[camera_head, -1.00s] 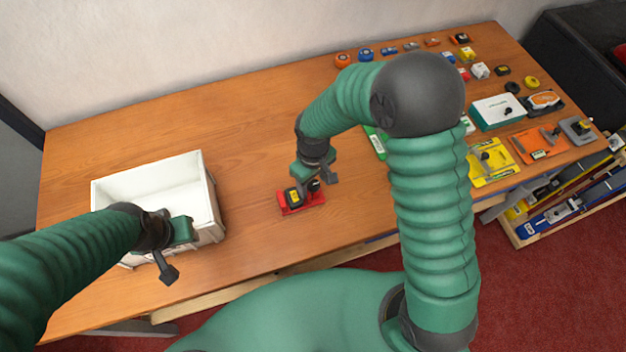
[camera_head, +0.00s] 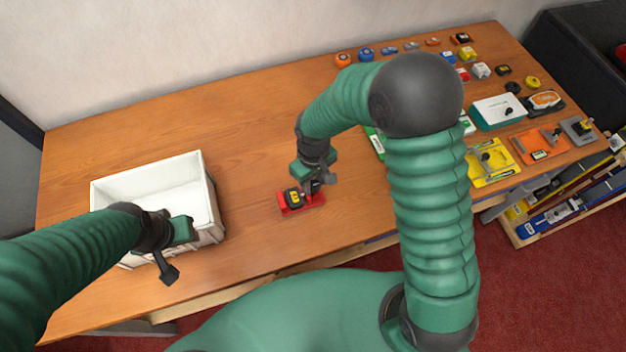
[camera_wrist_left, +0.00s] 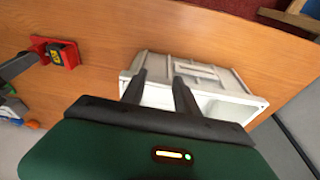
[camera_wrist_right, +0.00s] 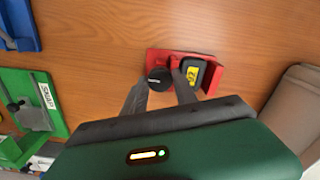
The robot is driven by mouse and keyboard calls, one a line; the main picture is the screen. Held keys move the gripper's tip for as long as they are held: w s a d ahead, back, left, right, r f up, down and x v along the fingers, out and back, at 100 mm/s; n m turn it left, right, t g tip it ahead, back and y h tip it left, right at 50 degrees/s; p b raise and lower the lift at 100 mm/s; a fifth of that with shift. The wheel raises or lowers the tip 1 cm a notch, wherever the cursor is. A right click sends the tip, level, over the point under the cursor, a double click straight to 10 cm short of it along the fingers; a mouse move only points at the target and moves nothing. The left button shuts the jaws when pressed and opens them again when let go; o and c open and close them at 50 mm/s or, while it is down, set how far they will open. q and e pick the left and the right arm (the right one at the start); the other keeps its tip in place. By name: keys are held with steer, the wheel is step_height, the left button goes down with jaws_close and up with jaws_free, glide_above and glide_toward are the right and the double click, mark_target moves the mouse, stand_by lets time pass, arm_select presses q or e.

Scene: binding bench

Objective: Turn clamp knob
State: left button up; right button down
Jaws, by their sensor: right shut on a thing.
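A red clamp base (camera_head: 312,203) with a black and yellow block (camera_head: 294,198) lies on the table in front of me. In the right wrist view the red base (camera_wrist_right: 215,84) carries the black block with a yellow label (camera_wrist_right: 193,74) and a round black knob (camera_wrist_right: 158,78) beside it. My right gripper (camera_head: 316,184) is down at the clamp, with its fingers on either side of the knob, shut on it. In the right wrist view its fingertips (camera_wrist_right: 160,82) reach the knob. My left gripper (camera_head: 170,250) is open and empty by the white bin; its fingers (camera_wrist_left: 160,85) show apart.
A white bin (camera_head: 214,205) stands on the left of the table. Several small coloured items, a yellow tray (camera_head: 490,172) and an orange tray (camera_head: 541,150) lie on the right. Bare wood (camera_head: 240,130) surrounds the clamp.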

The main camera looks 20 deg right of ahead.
steer(key=shift+m, duration=0.3)
steer(key=m+p, duration=0.1)
steer(key=m, duration=0.3)
steer(key=shift+r+m, duration=0.1)
steer(key=shift+m, duration=0.2)
steer(key=m+p, duration=0.2)
steer(key=m, duration=0.3)
steer(key=m+p, duration=0.2)
steer(key=m, duration=0.4)
steer(key=shift+r+p, duration=0.1)
steer(key=shift+p, duration=0.3)
steer(key=m+p, duration=0.3)
steer(key=m, duration=0.2)
steer(key=shift+m, duration=0.3)
steer(key=c, duration=1)
jaws_free()
steer(key=shift+o, duration=0.2)
